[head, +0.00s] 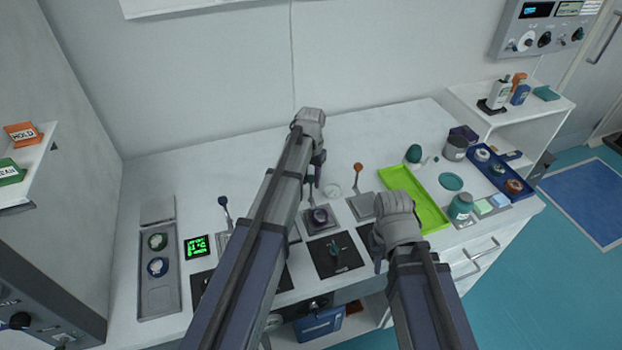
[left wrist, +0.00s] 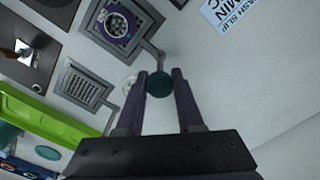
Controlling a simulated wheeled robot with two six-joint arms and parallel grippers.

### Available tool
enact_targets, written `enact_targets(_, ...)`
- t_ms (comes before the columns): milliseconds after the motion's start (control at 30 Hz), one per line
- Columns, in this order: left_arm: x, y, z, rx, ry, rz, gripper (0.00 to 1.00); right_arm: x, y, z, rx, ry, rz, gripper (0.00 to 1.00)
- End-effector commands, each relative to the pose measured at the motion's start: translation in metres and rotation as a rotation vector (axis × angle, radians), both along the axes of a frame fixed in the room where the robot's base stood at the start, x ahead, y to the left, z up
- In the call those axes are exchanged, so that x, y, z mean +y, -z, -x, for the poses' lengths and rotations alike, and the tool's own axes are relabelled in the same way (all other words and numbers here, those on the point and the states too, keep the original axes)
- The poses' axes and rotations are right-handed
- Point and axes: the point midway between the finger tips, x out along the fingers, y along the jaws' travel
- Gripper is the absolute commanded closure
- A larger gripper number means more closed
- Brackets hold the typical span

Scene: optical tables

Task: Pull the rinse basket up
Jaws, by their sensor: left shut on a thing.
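My left gripper (left wrist: 162,74) is shut on a teal round knob (left wrist: 159,84), which sits between its two fingertips. The knob tops a thin grey handle joined to a square grey station. In that station lies a round purple-rimmed piece (left wrist: 118,24), apparently the basket with its load; it also shows in the head view (head: 320,216). In the head view my left gripper (head: 318,176) points down over the handle, and the forearm hides part of the bench left of it. My right gripper (head: 378,264) hangs over the front of the bench; its jaw opening cannot be made out.
An orange-knobbed handle (head: 358,168) stands right of the station, by a grey grated unit (left wrist: 86,90). A blue-knobbed handle (head: 223,202) stands at left. A black dial panel (head: 322,262) lies in front. A lime-green tray (head: 428,206) and blue tray (head: 492,162) are at right.

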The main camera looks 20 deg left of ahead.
Motion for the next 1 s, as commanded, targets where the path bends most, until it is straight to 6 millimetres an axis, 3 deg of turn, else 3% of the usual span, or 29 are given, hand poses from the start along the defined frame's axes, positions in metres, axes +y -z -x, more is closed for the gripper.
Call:
enact_targets(133, 0.001, -0.001, -0.003, -0.005, -0.001, -0.001, 1.0, 0.0, -0.001, 0.0, 0.0, 0.0, 0.0, 0.71)
enact_targets(167, 0.001, -0.001, -0.003, -0.006, -0.001, -0.001, 0.6, 0.0, -0.001, 0.0, 0.0, 0.0, 0.0, 0.71)
enact_targets(400, 0.001, 0.0, -0.002, -0.004, -0.001, -0.001, 0.34, 0.0, 0.0, 0.0, 0.0, 0.0, 0.0, 0.71)
enact_targets(767, 0.0, -0.003, -0.002, -0.003, 0.0, 0.0, 0.34, 0.0, -0.003, 0.0, 0.0, 0.0, 0.0, 0.71)
enact_targets(1000, 0.0, -0.022, -0.002, -0.003, 0.0, 0.0, 0.34, 0.0, -0.022, 0.0, 0.0, 0.0, 0.0, 0.71)
